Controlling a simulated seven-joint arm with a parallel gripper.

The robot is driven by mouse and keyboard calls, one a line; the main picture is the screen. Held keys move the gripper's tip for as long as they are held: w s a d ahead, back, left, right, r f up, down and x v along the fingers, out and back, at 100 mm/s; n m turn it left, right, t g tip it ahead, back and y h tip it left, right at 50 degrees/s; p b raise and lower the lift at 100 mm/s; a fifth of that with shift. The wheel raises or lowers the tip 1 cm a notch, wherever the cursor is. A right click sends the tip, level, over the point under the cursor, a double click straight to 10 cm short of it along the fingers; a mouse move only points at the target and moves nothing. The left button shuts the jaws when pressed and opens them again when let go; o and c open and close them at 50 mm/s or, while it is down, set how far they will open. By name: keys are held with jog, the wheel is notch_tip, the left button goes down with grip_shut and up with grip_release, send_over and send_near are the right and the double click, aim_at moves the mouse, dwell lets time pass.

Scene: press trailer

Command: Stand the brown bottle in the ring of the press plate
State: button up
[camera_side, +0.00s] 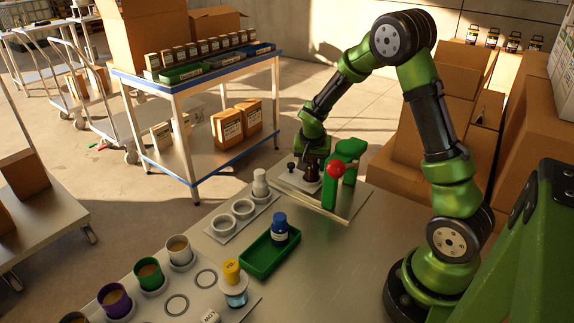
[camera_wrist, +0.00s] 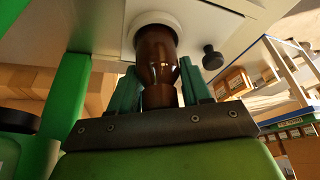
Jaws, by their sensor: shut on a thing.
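The brown bottle (camera_wrist: 157,55) is between the two green fingers of my gripper (camera_wrist: 158,70), which is shut on it. In the wrist view its far end meets the white ring (camera_wrist: 152,19) on the press plate (camera_wrist: 110,25); I cannot tell whether it is seated inside or just at the rim. In the side view the bottle (camera_side: 311,172) looks upright below my gripper (camera_side: 312,163), over the pale press plate (camera_side: 289,181).
The green press (camera_side: 347,150) with its red knob (camera_side: 336,169) stands close right of the bottle. A small black knob (camera_side: 291,167) is on the plate's left.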

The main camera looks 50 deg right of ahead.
jog(key=o, duration=1.1)
jog(key=shift+f, duration=0.1)
jog(key=v, duration=1.2)
jog(key=s+a+r+n+t+y, duration=0.1)
jog(key=s+a+r+n+y, duration=0.1)
jog(key=a, duration=0.4)
jog(key=s+a+r+n+t+y, duration=0.2)
jog(key=s+a+r+n, duration=0.1)
jog(key=s+a, duration=0.3)
jog(key=s+a+r+n+t+y, duration=0.2)
jog(key=s+a+r+n, duration=0.1)
jog(key=s+a, duration=0.3)
jog(key=shift+s+a+r+n, duration=0.25)
jog(key=shift+a+r+n, duration=0.05)
jog(key=shift+a+r, duration=0.25)
